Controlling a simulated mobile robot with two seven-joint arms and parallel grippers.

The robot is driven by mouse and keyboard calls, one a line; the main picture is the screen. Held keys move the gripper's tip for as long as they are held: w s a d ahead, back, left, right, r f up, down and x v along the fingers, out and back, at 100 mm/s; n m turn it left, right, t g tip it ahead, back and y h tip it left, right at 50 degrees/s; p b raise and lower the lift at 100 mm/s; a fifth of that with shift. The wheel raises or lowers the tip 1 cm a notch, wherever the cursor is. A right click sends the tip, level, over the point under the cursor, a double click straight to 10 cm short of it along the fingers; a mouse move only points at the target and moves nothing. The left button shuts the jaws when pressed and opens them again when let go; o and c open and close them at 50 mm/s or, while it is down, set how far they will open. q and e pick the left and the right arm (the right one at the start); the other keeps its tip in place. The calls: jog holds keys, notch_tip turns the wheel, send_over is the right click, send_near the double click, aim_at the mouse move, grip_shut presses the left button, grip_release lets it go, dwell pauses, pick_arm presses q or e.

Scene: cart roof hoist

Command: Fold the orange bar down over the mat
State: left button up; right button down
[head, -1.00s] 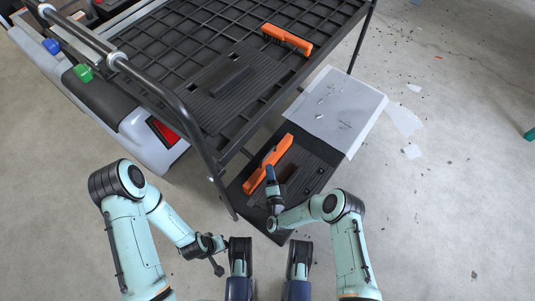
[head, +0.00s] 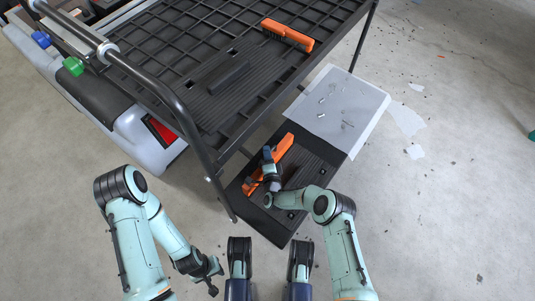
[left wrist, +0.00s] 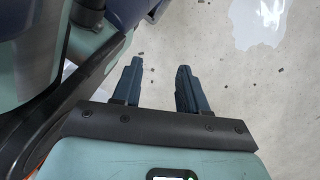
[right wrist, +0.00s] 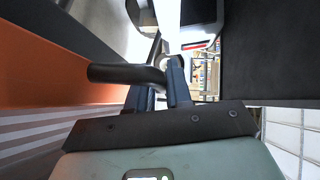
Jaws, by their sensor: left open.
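An orange bar (head: 285,145) lies slanted on the low black platform, along the left side of a dark ribbed mat (head: 313,174). My right gripper (head: 267,155) is at the bar's middle and hides part of it. In the right wrist view, a broad orange surface (right wrist: 45,70) fills the left, and a black curved handle (right wrist: 120,73) reaches to the right fingers (right wrist: 164,75). I cannot tell whether they are closed on it. My left gripper (head: 213,280) is low over the floor; its fingers (left wrist: 157,80) are apart and empty in the left wrist view.
A black cart deck (head: 225,85) with a tubular rail (head: 170,95) stands above and left of the platform. It carries another orange bar (head: 288,35) and a ribbed panel. A translucent sheet (head: 340,110) lies behind the mat. Floor on the right is mostly clear.

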pick_arm(q)
jog(key=shift+w+r, duration=0.1)
jog(key=shift+w, duration=0.15)
pick_arm(e)
jog(key=shift+s+d, duration=0.1)
jog(key=shift+d, duration=0.05)
jog(key=shift+s+d+p, duration=0.4)
jog(key=shift+d, duration=0.2)
jog(key=shift+s+d+f, duration=0.2)
jog(key=shift+s+d, duration=0.15)
jog(key=shift+d, duration=0.15)
jog(key=shift+s+d+f, duration=0.2)
jog(key=shift+s+d, duration=0.15)
jog(key=shift+d, duration=0.15)
pick_arm(q)
jog(key=shift+w+d+r+t, duration=0.1)
jog(key=shift+w+r+t, duration=0.2)
jog(key=shift+w, duration=0.35)
pick_arm(e)
jog(key=shift+s+d+f, duration=0.25)
jog(key=shift+s+d, duration=0.05)
jog(key=shift+d, duration=0.05)
jog(key=c, duration=1.1)
grip_release()
jog(key=shift+c, duration=0.2)
pick_arm(q)
jog(key=shift+s, duration=0.15)
